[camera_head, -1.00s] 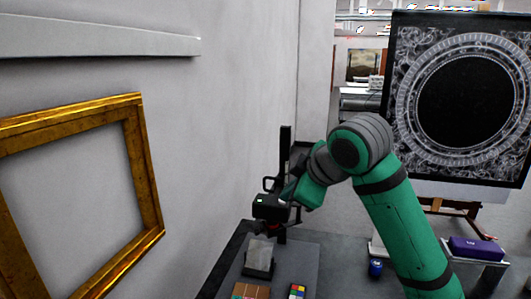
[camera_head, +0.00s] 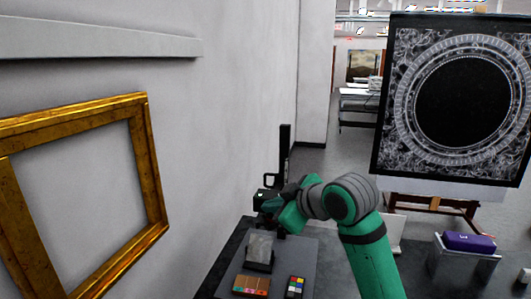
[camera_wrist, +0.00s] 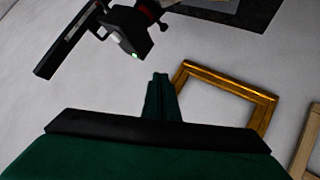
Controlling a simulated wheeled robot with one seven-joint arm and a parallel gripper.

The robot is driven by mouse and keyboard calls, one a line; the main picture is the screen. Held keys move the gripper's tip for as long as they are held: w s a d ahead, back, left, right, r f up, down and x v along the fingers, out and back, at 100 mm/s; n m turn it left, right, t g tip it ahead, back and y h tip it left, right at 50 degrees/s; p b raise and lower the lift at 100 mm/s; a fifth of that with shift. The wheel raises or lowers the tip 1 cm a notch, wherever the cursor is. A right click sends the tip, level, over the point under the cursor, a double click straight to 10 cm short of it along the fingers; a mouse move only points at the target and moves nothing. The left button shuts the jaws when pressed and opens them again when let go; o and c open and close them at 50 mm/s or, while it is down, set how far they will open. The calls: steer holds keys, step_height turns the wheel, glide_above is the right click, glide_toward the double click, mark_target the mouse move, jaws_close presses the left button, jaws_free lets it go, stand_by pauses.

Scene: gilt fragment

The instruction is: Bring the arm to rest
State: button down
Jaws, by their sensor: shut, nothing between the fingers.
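My green and black arm rises from the lower right in the head view and is bent, with its wrist beside a black device on a post (camera_head: 284,150). My gripper shows in the wrist view (camera_wrist: 158,78), with its two narrow fingers together and nothing between them. In the head view the fingers are hard to make out against the black device. The wrist view shows the black device (camera_wrist: 130,35) with a small green light, apart from the fingertips in the picture.
A gilt frame (camera_head: 152,180) is on the left wall, below a pale ledge (camera_head: 100,38). A grey table (camera_head: 222,272) bears a grey block (camera_head: 260,248), a brown tray (camera_head: 250,286) and a colour chart (camera_head: 295,286). At right are a black ornate panel (camera_head: 392,150) and a purple box (camera_head: 468,242).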

steer(key=a+f+m+t+y, duration=0.1)
steer(key=a+f+m+t, duration=0.15)
steer(key=f, duration=0.55)
steer(key=a+f+m+t+y, duration=0.1)
steer(key=a+f+m+t, duration=0.2)
steer(key=f, duration=0.4)
steer(key=s+f+m+h, duration=0.1)
steer(key=s+f+m, duration=0.1)
steer(key=f, duration=0.3)
steer(key=s+f+m+h, duration=0.2)
steer(key=s+f+m, duration=0.1)
steer(key=f, duration=0.3)
steer(key=s+a+f+m+t+h, duration=0.1)
steer(key=s+f+m, duration=0.2)
steer(key=s+f, duration=0.2)
steer(key=shift+f, duration=0.75)
steer(key=s+d+f+m+h, duration=0.1)
steer(key=s+f+h, duration=0.1)
steer(key=s+f, duration=0.5)
steer(key=s+d+f+m+h, duration=0.1)
steer(key=s+f+h, duration=0.15)
steer(key=s, duration=0.85)
steer(key=s+d+r+n, duration=0.1)
steer(key=s, duration=0.9)
steer(key=s+d+r+n, duration=0.1)
steer(key=s+d+r, duration=0.1)
steer(key=s, duration=0.8)
steer(key=shift+s+n+g, duration=0.25)
steer(key=shift+n+g, duration=0.1)
